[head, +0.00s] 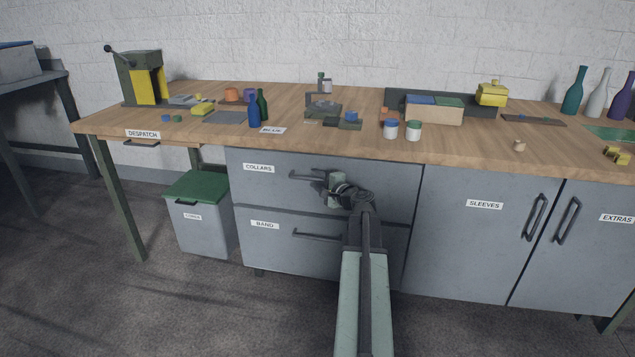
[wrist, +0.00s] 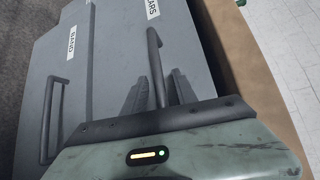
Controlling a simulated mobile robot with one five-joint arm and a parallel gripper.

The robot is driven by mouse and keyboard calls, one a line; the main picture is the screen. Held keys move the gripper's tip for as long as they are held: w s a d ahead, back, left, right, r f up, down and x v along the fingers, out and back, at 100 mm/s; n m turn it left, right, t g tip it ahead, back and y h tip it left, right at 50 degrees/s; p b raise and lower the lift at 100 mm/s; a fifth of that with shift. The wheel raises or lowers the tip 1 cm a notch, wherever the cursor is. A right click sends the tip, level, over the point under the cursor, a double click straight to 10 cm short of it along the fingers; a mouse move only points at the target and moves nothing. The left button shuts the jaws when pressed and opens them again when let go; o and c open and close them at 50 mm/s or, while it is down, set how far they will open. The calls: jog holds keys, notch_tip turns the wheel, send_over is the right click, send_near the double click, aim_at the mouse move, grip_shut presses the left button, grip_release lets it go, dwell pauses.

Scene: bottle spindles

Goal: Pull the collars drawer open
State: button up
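The collars drawer (head: 275,185) is the upper grey drawer under the worktop, labelled COLLARS. In the head view it looks shut, its front about level with the drawer below. Its dark bar handle (head: 305,176) is partly hidden by my gripper (head: 335,182), which is at the handle's right part. In the wrist view the handle (wrist: 154,55) runs down between the two dark fingers of my gripper (wrist: 158,92). The fingers look apart, with a small gap on each side of the bar. Contact with the bar cannot be made out.
The band drawer (head: 275,246) is directly below, with its own protruding handle (head: 318,237). The sleeves cupboard (head: 470,235) stands to the right and a green-lidded bin (head: 200,225) to the left. The worktop edge (head: 380,158) overhangs above. The floor in front is clear.

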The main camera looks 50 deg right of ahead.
grip_shut()
dwell(1.4)
